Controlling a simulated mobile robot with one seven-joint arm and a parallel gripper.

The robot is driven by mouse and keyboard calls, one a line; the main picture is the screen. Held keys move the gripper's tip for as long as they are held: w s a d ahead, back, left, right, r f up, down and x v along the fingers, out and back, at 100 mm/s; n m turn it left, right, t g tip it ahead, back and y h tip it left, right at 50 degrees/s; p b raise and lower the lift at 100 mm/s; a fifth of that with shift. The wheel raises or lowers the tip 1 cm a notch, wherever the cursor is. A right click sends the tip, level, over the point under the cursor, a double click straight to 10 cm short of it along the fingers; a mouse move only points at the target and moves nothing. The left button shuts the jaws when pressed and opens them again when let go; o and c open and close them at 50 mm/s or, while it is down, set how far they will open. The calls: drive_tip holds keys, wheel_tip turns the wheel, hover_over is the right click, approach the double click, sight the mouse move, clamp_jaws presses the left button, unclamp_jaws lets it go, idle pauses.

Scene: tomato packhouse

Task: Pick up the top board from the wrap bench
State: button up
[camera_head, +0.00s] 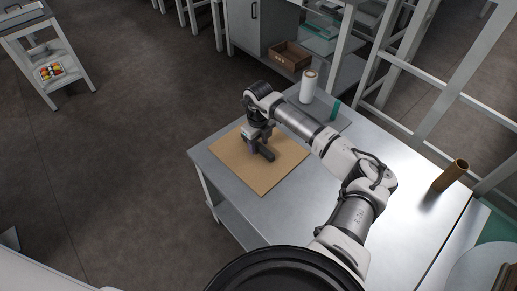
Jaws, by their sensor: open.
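A flat tan board (262,177) lies near the left corner of the metal wrap bench (312,205). Its near and left edges show; whether other boards lie beneath it cannot be told. My gripper (264,154) is over the far middle part of the board, pointing down. It is open, with nothing seen between its fingers. Whether the fingertips touch the board cannot be told. My wrist and forearm hide part of the board's far side.
A white roll (308,87) stands at the bench's far end, with a green item (335,110) beside it. A brown crate (289,56) sits on a shelf behind. Dark open floor (110,150) lies to the left.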

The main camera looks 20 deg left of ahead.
drive_tip(key=shift+c, duration=0.2)
clamp_jaws()
drive_tip(key=shift+r, duration=0.1)
